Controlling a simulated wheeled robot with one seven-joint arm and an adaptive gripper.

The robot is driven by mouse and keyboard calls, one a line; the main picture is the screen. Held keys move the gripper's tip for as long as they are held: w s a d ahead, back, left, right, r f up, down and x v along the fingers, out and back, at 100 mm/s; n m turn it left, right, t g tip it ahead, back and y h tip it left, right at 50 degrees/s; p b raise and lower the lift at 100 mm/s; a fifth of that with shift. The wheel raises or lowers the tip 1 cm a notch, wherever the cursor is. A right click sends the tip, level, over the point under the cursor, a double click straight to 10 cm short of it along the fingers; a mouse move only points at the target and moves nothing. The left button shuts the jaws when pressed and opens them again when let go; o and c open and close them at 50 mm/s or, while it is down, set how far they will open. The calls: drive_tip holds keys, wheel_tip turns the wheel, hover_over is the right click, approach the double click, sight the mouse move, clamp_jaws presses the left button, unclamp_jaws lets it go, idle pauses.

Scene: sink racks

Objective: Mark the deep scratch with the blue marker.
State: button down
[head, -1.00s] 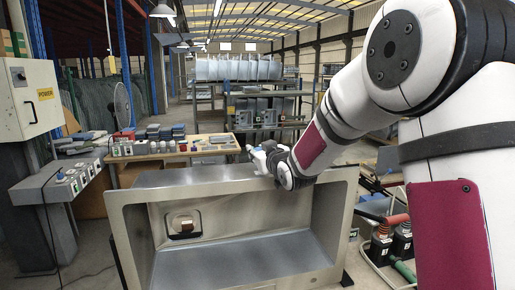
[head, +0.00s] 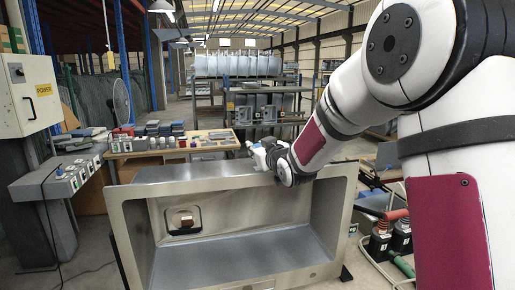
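A large steel sink (head: 347,207) stands on its side with its open basin facing me. A square recess with a brown piece (head: 187,221) sits in its back wall. My gripper (head: 257,154) is at the sink's upper edge, right of its middle, seen small and from behind my arm. Pale blue and white shows at the gripper's end. I cannot tell whether this is part of the gripper or a blue marker, nor whether the fingers are open or shut. I cannot make out a deep scratch on the visible steel.
A wooden workbench (head: 215,150) with small bottles and boxes stands behind the sink. A grey control console (head: 62,178) is at the left. Cables and red and green handled tools (head: 395,240) lie at the right. Shelves fill the back.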

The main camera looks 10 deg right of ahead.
drive_tip(key=shift+f, duration=0.6)
idle(1.3)
drive_tip(key=shift+r, duration=0.15)
drive_tip(key=shift+r+p, duration=0.75)
drive_tip(key=shift+r, duration=2.75)
